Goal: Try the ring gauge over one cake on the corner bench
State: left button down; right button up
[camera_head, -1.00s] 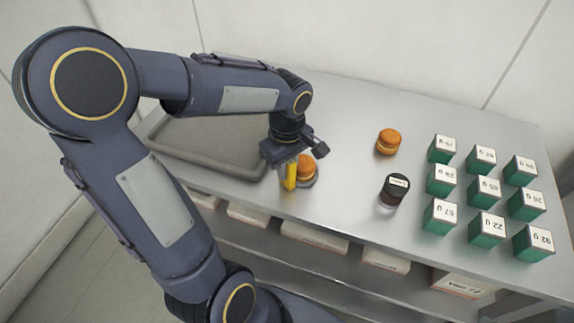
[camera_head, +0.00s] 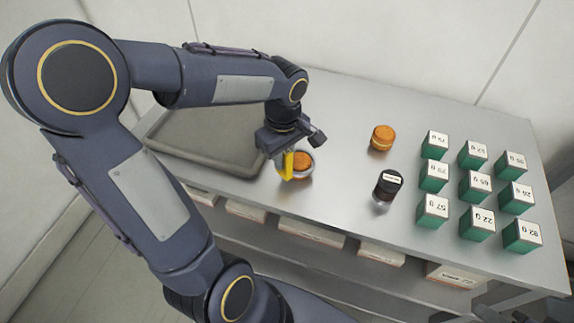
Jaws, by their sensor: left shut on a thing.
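My left gripper (camera_head: 284,152) is shut on the yellow handle of the ring gauge (camera_head: 287,167), at the bench's front edge side. Whether the ring touches the cake I cannot tell.
A grey tray (camera_head: 190,165) lies on the left of the bench, partly behind my arm. A dark-lidded jar (camera_head: 388,185) stands right of the gauge. Several green, white-topped weight blocks (camera_head: 432,211) stand at the right. Boxes sit on the shelf below.

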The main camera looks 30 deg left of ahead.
pick_arm(q)
jog(key=shift+r+p, duration=2.45)
jog(key=shift+r, duration=0.9)
